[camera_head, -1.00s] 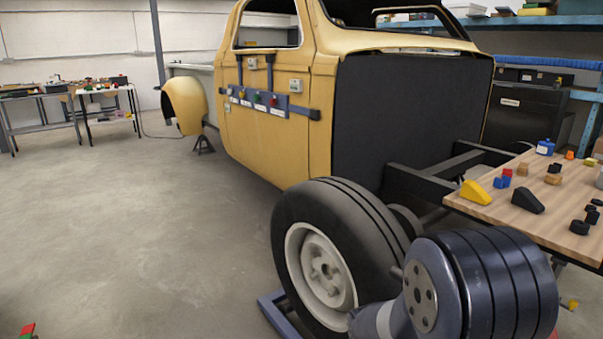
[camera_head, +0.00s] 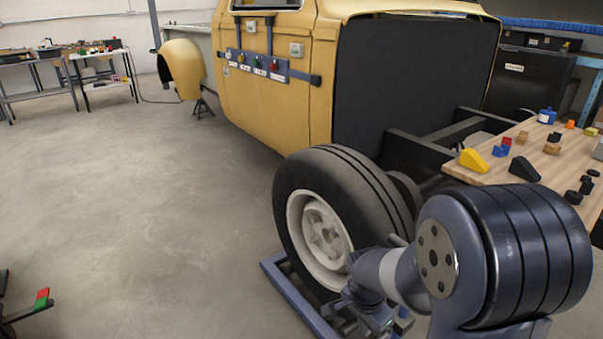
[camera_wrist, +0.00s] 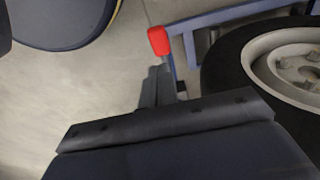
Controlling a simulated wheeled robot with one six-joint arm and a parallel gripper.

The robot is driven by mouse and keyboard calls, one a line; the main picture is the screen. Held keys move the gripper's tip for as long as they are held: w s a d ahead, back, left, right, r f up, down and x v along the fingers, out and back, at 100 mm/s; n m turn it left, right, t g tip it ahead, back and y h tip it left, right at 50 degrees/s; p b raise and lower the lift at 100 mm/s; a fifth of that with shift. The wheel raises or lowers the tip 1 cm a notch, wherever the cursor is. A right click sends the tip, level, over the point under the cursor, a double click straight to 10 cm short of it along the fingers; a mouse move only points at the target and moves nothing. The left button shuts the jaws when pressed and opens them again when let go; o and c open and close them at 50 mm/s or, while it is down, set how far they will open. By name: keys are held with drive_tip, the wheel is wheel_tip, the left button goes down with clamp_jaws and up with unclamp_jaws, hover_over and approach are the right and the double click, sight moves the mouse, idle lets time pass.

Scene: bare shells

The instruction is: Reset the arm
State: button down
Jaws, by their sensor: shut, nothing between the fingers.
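My gripper (camera_wrist: 158,78) is shut and empty in the wrist view, its fingers together above the grey concrete floor. In the head view, part of my wrist and gripper (camera_head: 377,318) shows at the bottom, in front of the wheel and the blue stand; its fingertips are hard to make out there. My arm reaches in from the lower right, its large dark joint in front of the workbench's near side.
A tyre on a pale rim (camera_head: 322,235) stands at a blue frame (camera_head: 292,297). A red-ended handle (camera_wrist: 158,41) is just beyond my fingertips in the wrist view. A wooden bench (camera_head: 481,173) with blocks is at right. A yellow truck shell (camera_head: 290,110) stands behind. Floor at left is open.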

drive_tip(key=f+b, duration=0.2)
drive_tip(key=f, duration=0.1)
drive_tip(key=f+b, duration=0.1)
drive_tip(key=f, duration=0.2)
drive_tip(key=f+b, duration=0.2)
drive_tip(key=f, duration=0.1)
drive_tip(key=shift+w+d+f+b, duration=0.15)
drive_tip(key=shift+d+f+b, duration=0.1)
drive_tip(key=shift+f+b, duration=0.15)
wheel_tip(320, 180, up, 16)
drive_tip(key=s+d+p, duration=0.1)
drive_tip(key=d+p, duration=0.1)
drive_tip(key=p, duration=0.5)
drive_tip(key=shift+r, duration=0.2)
drive_tip(key=shift+s, duration=0.1)
